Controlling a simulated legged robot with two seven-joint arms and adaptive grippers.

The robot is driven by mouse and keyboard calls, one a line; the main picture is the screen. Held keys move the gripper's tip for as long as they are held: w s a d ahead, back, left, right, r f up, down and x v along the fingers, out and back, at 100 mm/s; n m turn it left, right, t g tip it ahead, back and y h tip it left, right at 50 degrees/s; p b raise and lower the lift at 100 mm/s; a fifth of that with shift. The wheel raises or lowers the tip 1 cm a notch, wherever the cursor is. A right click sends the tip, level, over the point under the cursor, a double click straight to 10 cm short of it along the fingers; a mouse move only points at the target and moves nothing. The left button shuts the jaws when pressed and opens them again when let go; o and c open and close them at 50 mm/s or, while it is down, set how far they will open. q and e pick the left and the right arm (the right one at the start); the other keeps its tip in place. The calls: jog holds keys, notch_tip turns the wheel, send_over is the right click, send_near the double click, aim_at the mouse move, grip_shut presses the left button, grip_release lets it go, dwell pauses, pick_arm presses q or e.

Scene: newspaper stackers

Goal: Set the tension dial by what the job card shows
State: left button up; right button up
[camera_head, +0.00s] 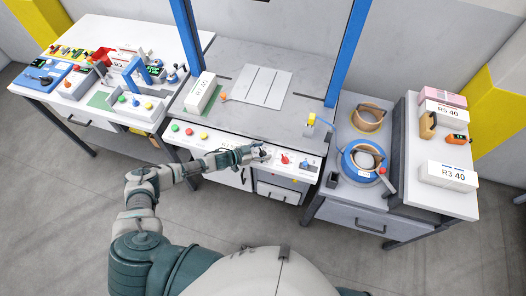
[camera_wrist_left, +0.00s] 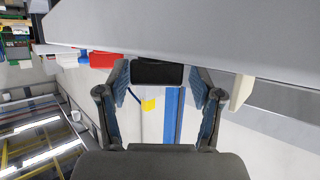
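The sloped white control panel (camera_head: 225,143) runs along the front of the middle bench. My left gripper (camera_head: 262,152) is over its right half and covers part of it. A red knob (camera_head: 284,159) shows just right of the gripper. I cannot make out a dial scale. In the left wrist view the two fingers (camera_wrist_left: 158,82) stand apart, with a dark block (camera_wrist_left: 157,72) between their tips. I cannot tell whether they press on it. No job card can be read with certainty. My right gripper is out of view.
Green, red and yellow buttons (camera_head: 189,132) sit on the panel's left. A white labelled box (camera_head: 201,92) and a pale sheet (camera_head: 264,86) lie behind it. Blue posts (camera_head: 349,50) flank the bench. Strap coils (camera_head: 368,118) and labelled boxes (camera_head: 448,176) stand at right.

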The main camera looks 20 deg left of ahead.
pick_arm(q)
jog(key=shift+s, duration=0.1)
jog(key=v, duration=1.2)
jog(key=shift+f, duration=0.1)
